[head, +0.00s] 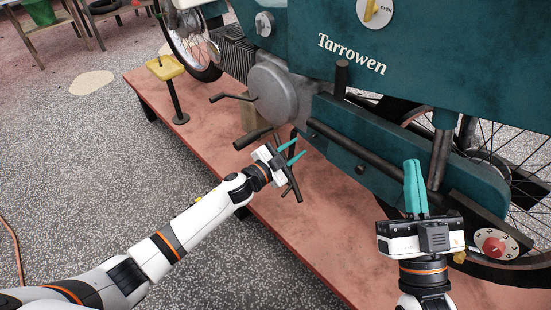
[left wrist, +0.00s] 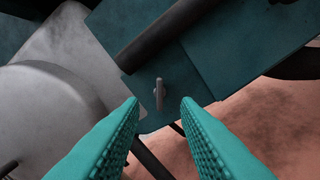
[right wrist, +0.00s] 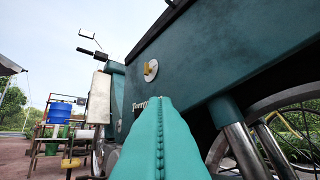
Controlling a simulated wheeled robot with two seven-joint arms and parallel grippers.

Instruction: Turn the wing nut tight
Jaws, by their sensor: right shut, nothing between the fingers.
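The wing nut (left wrist: 159,95) shows in the left wrist view as a small grey upright piece on a teal plate (left wrist: 180,72). It is ahead of my left gripper and between the lines of its two fingers, apart from both. My left gripper (head: 298,149) is open and empty, close to the lower side of the teal machine; it also shows in the left wrist view (left wrist: 160,103). I cannot make out the wing nut in the head view. My right gripper (head: 411,164) is shut and empty, its fingers pointing up in front of the machine.
A grey round housing (head: 282,92) with dark pedals stands left of the plate. A dark bar (left wrist: 160,35) crosses above the wing nut. A red dial (head: 494,246) and spoked wheel are at the right. A yellow-topped stand (head: 165,68) is on the red platform (head: 215,150).

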